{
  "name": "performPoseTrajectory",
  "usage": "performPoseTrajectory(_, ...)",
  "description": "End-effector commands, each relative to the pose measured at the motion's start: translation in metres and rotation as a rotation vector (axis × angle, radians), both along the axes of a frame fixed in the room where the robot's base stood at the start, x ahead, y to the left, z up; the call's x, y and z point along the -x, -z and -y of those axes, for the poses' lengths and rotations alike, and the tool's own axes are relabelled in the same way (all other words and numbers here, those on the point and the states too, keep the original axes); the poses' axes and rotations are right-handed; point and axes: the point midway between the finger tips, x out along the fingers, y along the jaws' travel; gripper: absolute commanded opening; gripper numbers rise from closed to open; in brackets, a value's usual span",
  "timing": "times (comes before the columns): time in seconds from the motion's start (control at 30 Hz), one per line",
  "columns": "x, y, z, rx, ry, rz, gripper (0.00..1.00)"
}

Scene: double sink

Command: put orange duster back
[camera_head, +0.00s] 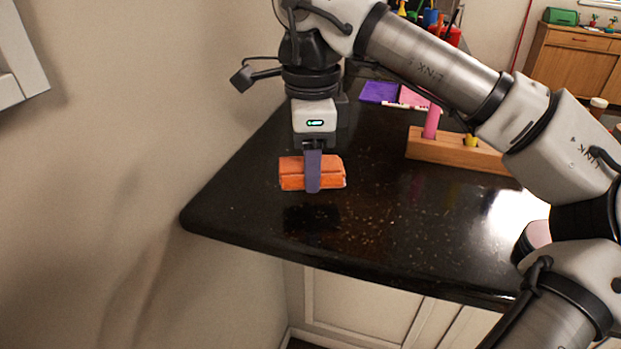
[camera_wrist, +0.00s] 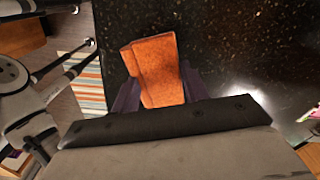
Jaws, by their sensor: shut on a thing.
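The orange duster (camera_head: 292,173) is a block-shaped piece held between the purple fingers of my gripper (camera_head: 312,180). My gripper points down and is shut across the middle of the duster. The duster is over the left part of the black countertop (camera_head: 380,235); a dark reflection shows below it, and it seems to be a little above the surface. In the wrist view the duster (camera_wrist: 156,68) sits between the two fingers (camera_wrist: 158,92), its far end sticking out past them. The near finger hides part of the duster in the head view.
A wooden holder (camera_head: 455,150) with a pink piece (camera_head: 432,122) and a yellow one stands to the right. Purple (camera_head: 379,92) and pink (camera_head: 415,95) sheets lie behind. The counter's left front corner (camera_head: 188,222) is near the duster. The counter front is mostly clear.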

Motion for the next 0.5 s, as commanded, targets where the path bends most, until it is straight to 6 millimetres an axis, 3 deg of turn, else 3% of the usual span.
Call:
performPoseTrajectory(0.23,0.000,0.032,0.000,0.000,-0.002,-0.001,0.20)
performPoseTrajectory(0.5,0.000,0.035,0.000,0.000,-0.001,0.000,0.20)
